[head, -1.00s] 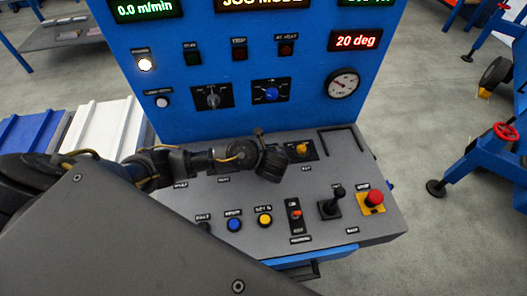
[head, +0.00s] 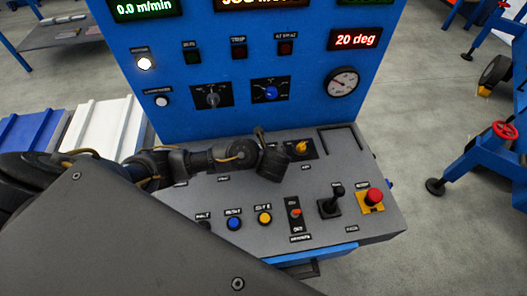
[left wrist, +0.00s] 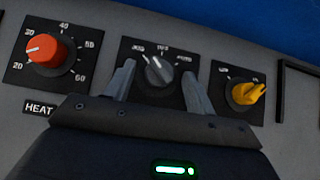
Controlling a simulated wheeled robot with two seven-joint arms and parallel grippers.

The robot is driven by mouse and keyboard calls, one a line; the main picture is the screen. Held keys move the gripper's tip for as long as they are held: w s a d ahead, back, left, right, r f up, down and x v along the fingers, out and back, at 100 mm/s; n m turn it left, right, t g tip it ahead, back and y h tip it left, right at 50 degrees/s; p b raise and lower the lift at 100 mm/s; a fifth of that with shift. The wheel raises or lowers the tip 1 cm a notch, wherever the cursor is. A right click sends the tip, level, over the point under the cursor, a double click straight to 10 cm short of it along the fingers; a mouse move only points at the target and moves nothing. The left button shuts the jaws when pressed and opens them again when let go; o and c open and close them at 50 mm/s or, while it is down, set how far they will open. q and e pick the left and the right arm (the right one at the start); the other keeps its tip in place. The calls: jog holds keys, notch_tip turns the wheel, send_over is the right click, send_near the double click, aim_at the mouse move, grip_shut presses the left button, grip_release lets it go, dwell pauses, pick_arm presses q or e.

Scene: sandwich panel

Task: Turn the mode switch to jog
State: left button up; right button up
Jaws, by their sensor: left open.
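The mode switch (left wrist: 159,72) is a dark grey knob on a black plate in the left wrist view. Its labels look like jog at left, a middle position hard to read, and auto at right. The knob's light mark points up and left, toward the jog label. My left gripper (left wrist: 160,80) is open, with one finger on each side of the knob; I cannot tell if either touches it. In the head view my left gripper (head: 268,162) covers the switch on the sloped console. The display (head: 262,4) at the top, partly cut off, appears to read JOG MODE.
A red heat knob (left wrist: 46,50) is left of the switch, and a yellow selector (left wrist: 246,93) is right of it. Below on the console are a blue button (head: 234,223), a yellow button (head: 264,218), a joystick (head: 330,203) and a red stop button (head: 374,196).

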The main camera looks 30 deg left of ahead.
pick_arm(q)
jog(key=p+v, duration=0.1)
jog(key=v, duration=0.6)
jog(key=shift+s+d+r, duration=0.1)
jog(key=p+v, duration=0.2)
jog(key=p, duration=0.1)
jog(key=shift+s+r+p, duration=0.2)
jog(key=shift+r+p, duration=0.05)
jog(key=shift+p, duration=0.15)
jog(key=shift+f, duration=0.1)
